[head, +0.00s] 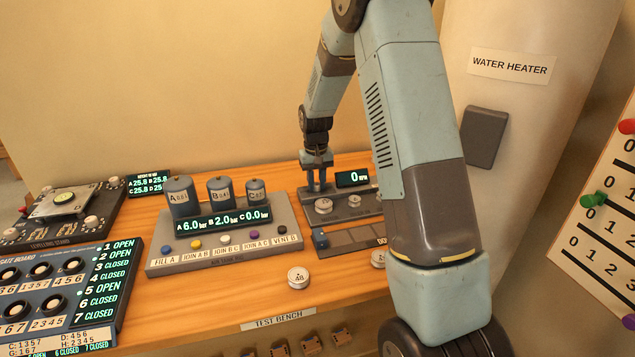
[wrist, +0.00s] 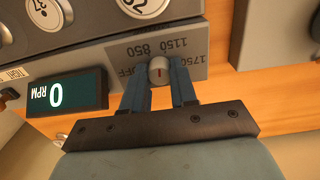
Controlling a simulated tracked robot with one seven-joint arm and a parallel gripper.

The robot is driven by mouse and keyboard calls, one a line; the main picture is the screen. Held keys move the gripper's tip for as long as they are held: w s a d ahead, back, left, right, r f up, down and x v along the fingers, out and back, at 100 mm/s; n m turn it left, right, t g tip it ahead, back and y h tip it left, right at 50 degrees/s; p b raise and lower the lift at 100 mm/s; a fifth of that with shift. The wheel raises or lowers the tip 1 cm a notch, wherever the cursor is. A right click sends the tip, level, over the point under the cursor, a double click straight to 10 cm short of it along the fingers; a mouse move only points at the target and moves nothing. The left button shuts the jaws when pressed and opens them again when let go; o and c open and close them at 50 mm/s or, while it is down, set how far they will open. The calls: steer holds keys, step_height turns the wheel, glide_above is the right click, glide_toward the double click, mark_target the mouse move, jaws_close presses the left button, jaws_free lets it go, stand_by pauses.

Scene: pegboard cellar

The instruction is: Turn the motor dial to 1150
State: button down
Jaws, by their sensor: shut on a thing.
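The motor dial (wrist: 159,70) is a small grey knob with a thin reddish mark on its face. It sits on a grey panel (wrist: 118,60) with printed labels OFF, 850, 1150 and 1750, upside down in the wrist view. My gripper (wrist: 160,78) is shut on the dial, one blue finger on each side. Which label the mark points to I cannot tell. The RPM display (wrist: 56,93) beside it reads 0; it also shows in the head view (head: 352,178). In the head view my gripper (head: 317,181) hides the dial.
A canister panel (head: 285,240) stands to the left. A white water heater (head: 540,110) is at the right, near my arm.

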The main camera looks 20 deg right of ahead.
steer(key=shift+w+r+m, duration=0.1)
steer(key=shift+w+m, duration=0.05)
steer(key=shift+m, duration=1.75)
steer(key=c, duration=0.9)
jaws_free()
step_height(320, 180, up, 14)
steer(key=shift+f, duration=0.25)
